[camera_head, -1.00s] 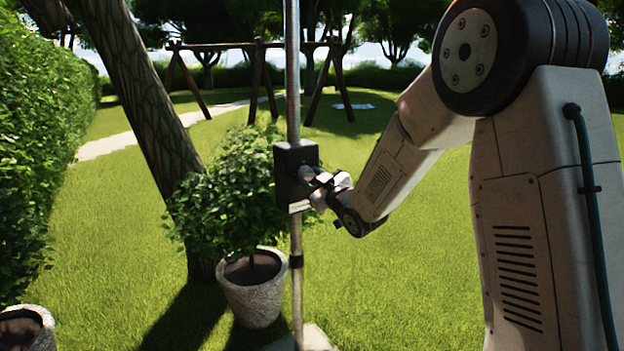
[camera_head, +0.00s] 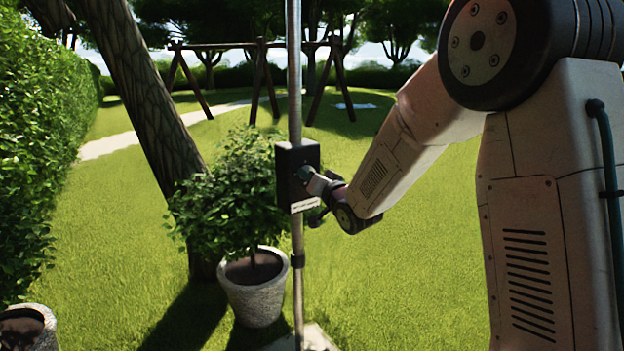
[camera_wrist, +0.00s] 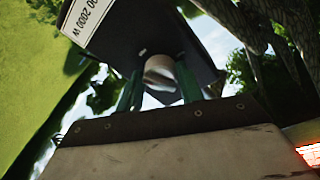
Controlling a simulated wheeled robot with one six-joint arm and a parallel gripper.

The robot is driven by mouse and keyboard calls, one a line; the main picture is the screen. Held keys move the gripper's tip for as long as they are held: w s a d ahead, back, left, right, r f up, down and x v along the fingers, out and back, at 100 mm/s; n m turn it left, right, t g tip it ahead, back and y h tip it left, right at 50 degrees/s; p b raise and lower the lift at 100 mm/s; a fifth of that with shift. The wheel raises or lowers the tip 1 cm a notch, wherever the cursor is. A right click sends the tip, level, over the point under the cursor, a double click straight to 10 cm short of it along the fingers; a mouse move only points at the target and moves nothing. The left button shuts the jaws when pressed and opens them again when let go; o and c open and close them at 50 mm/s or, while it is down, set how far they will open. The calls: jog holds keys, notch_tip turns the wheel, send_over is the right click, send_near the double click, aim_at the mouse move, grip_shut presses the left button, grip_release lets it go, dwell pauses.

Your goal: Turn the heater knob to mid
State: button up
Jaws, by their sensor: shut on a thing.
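The heater's dark control box (camera_head: 290,160) is fixed to a thin metal pole in the middle of the head view. My gripper (camera_head: 308,176) reaches it from the right and is at the front face of the box. In the wrist view the dark box (camera_wrist: 125,40) fills the upper middle, with a white label (camera_wrist: 92,20) reading "2000 W" in part. The pale round knob (camera_wrist: 160,72) sits between the two green fingers of my gripper (camera_wrist: 158,85), which is shut on it.
The metal pole (camera_head: 294,75) runs up and down through the box to a base on the grass. A potted bush (camera_head: 235,190) stands just left of the box. A tree trunk and a hedge are farther left. Open lawn lies to the right.

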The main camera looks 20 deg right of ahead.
jog(key=m, duration=0.5)
jog(key=shift+a+m+g, duration=0.1)
jog(key=shift+m+g, duration=0.2)
jog(key=shift+r, duration=0.1)
dwell(0.3)
jog(key=o, duration=1)
jog(key=v, duration=0.8)
